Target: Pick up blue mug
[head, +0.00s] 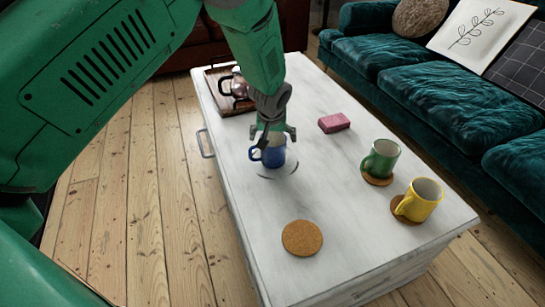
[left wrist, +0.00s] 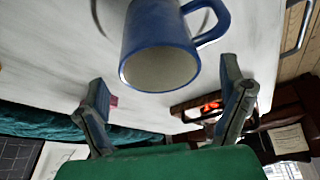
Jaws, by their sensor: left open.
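The blue mug (head: 272,156) stands upright on the white table, with its handle toward the left in the head view. In the left wrist view the blue mug (left wrist: 160,45) shows its open mouth and its handle at the right. My left gripper (head: 275,130) is directly above the mug in the head view. In the left wrist view my left gripper (left wrist: 165,85) has its two fingers spread wide, with nothing between the tips. The fingers hide part of the mug's top in the head view. My right gripper is not in view.
The white table (head: 240,210) also holds a green mug (head: 381,160) and a yellow mug (head: 420,200) on cork coasters, an empty cork coaster (head: 302,238), a pink block (head: 334,123) and a tray (head: 222,100) with a kettle (head: 237,84). A teal sofa (head: 420,75) stands at the right.

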